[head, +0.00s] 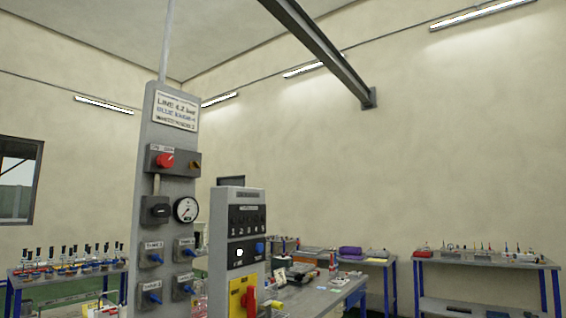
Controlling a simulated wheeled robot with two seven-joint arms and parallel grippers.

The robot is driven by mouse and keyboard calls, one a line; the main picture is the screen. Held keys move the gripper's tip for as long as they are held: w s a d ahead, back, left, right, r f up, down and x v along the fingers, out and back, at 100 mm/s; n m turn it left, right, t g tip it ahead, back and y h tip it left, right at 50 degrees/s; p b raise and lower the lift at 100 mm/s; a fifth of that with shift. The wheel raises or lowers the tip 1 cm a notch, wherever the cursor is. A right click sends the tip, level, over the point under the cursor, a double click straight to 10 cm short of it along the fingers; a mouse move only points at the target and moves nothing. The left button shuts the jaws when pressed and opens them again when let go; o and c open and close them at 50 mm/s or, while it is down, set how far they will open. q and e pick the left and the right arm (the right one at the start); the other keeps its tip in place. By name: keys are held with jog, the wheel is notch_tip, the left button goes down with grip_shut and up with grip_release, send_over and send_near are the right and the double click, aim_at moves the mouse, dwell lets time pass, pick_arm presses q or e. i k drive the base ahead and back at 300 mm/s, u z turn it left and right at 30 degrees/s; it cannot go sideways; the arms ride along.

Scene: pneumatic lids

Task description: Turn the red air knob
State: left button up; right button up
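A red knob (165,160) sits on a dark grey box in the upper part of a tall grey panel (150,120), left of the picture's middle. The writing beside it is too small to read surely. A second red handle (250,301) is on a yellow plate (237,290) on the shorter grey column, low in the picture. Neither of my grippers shows in the head view.
The panel also carries a black knob (155,209), a round gauge (186,209) and several blue valves (152,259). A bench with bottles (85,268) stands at left. A blue-legged table (487,263) stands at right against the wall.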

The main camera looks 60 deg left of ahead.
aim_at(164, 160)
jog(key=z, duration=0.9)
jog(key=k, duration=1.1)
jog(key=u, duration=0.65)
